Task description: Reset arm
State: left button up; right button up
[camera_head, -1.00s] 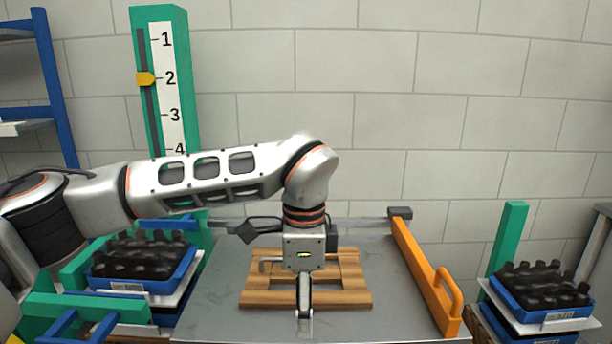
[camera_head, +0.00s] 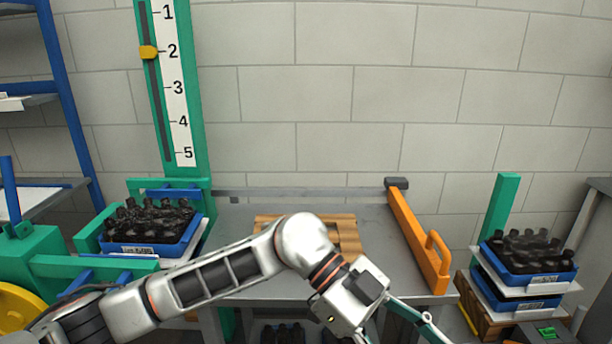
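My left arm comes in from the lower left and reaches across the front of the grey table (camera_head: 240,222). My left gripper (camera_head: 398,332) is at the bottom edge, right of centre, tilted down and to the right. Its fingers look spread apart, with nothing seen between them; the tips are cut off by the frame edge. My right gripper is not in view. A wooden pallet-like board (camera_head: 345,232) lies on the table, partly hidden behind my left arm.
A blue crate of dark bottles (camera_head: 110,238) stands at the left by a green numbered post (camera_head: 200,110). Stacked blue crates (camera_head: 565,280) with dark bottles stand at the right. An orange rail with a handle (camera_head: 412,230) edges the table. More dark bottles show below the table.

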pick_arm(q)
notch_tip(320, 180, up, 4)
jog(key=s+d+g+h, duration=0.1)
jog(key=d+h, duration=0.1)
jog(key=h, duration=0.3)
jog(key=w+a+r+n+t+h, duration=0.35)
jog(key=w+n+t+h, duration=0.25)
jog(key=w+t+h, duration=0.25)
jog(key=w+a+f+n+t+y, duration=0.8)
jog(key=a+f+n+t, duration=0.4)
jog(key=t, duration=0.4)
jog(key=a+f+n+t+y, duration=0.1)
jog(key=a+f+n+y, duration=0.2)
jog(key=a+f+y, duration=0.5)
jog(key=s+a+f+g+y, duration=0.1)
jog(key=s+a+f+g, duration=0.1)
jog(key=s+a+f, duration=0.3)
jog(key=s+a+f+g+y, duration=0.2)
jog(key=s+a+f, duration=0.3)
jog(key=f, duration=0.7)
jog(key=s+a+f+n+g+y, duration=0.1)
jog(key=s+a+f+g, duration=0.1)
jog(key=s+a+f, duration=0.3)
notch_tip(320, 180, down, 3)
jog(key=shift+s+f+y, duration=0.2)
jog(key=shift+s+y, duration=0.15)
